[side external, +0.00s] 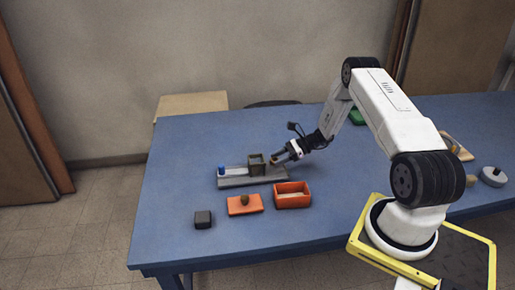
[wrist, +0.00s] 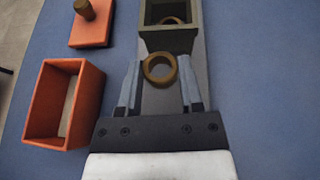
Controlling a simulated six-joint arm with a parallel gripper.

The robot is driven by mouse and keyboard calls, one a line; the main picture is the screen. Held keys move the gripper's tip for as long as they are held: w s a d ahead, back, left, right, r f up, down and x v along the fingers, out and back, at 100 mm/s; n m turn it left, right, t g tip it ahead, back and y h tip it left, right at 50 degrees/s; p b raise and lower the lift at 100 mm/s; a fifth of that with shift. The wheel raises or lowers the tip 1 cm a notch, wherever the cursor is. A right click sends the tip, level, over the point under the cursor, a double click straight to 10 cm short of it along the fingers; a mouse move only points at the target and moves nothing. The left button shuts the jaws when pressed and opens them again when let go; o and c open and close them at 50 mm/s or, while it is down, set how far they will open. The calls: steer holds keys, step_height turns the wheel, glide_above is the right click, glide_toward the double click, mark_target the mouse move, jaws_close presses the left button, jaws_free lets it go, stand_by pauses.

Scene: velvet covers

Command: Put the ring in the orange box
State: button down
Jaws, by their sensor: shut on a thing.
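My gripper (wrist: 160,82) is shut on a brown ring (wrist: 160,55), which sits upright between the fingertips with its hole facing the wrist camera. In the side external view my gripper (side external: 278,158) is over the right end of a grey base, just right of a dark open box (side external: 256,158). The orange box (wrist: 32,122) is open-topped and left of my gripper in the wrist view. In the side external view the orange box (side external: 293,203) stands on the table in front of my gripper. Its inside looks empty.
The dark box (wrist: 168,43) holds another brown ring (wrist: 172,20). An orange lid (side external: 238,208) with a brown knob (side external: 244,200) and a dark block (side external: 203,219) lie nearby.

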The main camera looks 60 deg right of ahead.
mark_target(277, 169)
steer(key=shift+f, duration=0.1)
steer(key=shift+w+d+f, duration=0.2)
steer(key=shift+w+f, duration=0.2)
steer(key=shift+f, duration=1.35)
steer(key=shift+f, duration=0.15)
steer(key=shift+c, duration=1.2)
jaws_free()
steer(key=shift+v, duration=3.95)
steer(key=shift+a, duration=0.15)
